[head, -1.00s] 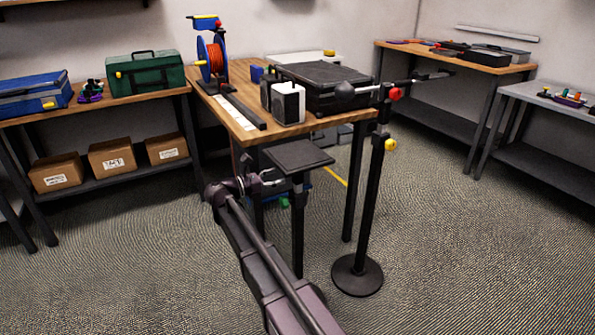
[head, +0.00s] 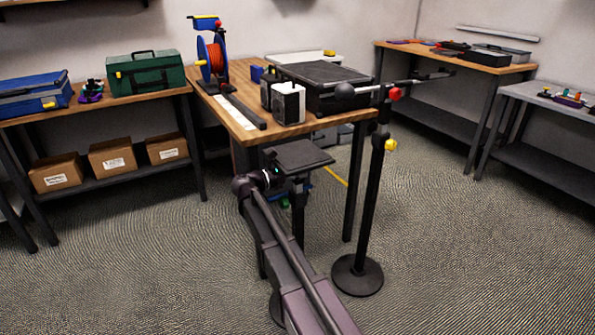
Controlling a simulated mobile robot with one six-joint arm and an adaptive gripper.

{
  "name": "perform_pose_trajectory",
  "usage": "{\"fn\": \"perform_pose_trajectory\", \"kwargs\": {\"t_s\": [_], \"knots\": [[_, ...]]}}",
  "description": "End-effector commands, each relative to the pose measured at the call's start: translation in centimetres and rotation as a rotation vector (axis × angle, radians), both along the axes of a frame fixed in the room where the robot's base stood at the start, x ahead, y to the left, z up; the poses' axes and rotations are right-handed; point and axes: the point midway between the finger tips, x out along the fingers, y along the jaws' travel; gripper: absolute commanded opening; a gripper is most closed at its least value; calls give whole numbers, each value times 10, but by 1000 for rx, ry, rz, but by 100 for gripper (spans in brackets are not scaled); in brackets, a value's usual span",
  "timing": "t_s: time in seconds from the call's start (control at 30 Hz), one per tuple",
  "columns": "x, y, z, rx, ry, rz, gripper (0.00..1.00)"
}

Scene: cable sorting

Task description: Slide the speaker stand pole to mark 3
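The speaker stand has a flat black square top plate (head: 304,154) on a dark upright pole (head: 298,222), in front of the wooden bench. My arm crosses in front of its lower part, and part of a dark round base shows beside the arm at the bottom. My gripper (head: 287,181) is just under the plate, at the left side of the pole's upper part. Its fingers are small, dark and merge with the stand, so I cannot tell whether they touch or grip it. No numbered marks can be read on the pole.
A boom stand with a red knob (head: 396,95) and a round base (head: 357,275) stands close on the right. The wooden bench (head: 330,122) behind bears a black case, a white box (head: 288,103) and an orange cable reel (head: 217,58). Floor at right is open.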

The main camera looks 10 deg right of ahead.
Motion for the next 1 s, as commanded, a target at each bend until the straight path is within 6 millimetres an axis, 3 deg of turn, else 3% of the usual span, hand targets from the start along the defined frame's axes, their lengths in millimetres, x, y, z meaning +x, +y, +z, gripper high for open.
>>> {"fn": "perform_pose_trajectory", "kwargs": {"t_s": [0.03,0.27,0.3,0.67,1.0], "knots": [[0,0,0,0,0,0,71],[0,0,0,0,0,-1,3],[0,0,0,0,0,-1,0],[0,-1,8,-1,0,-2,0],[0,-2,42,-5,-1,-2,0]]}}
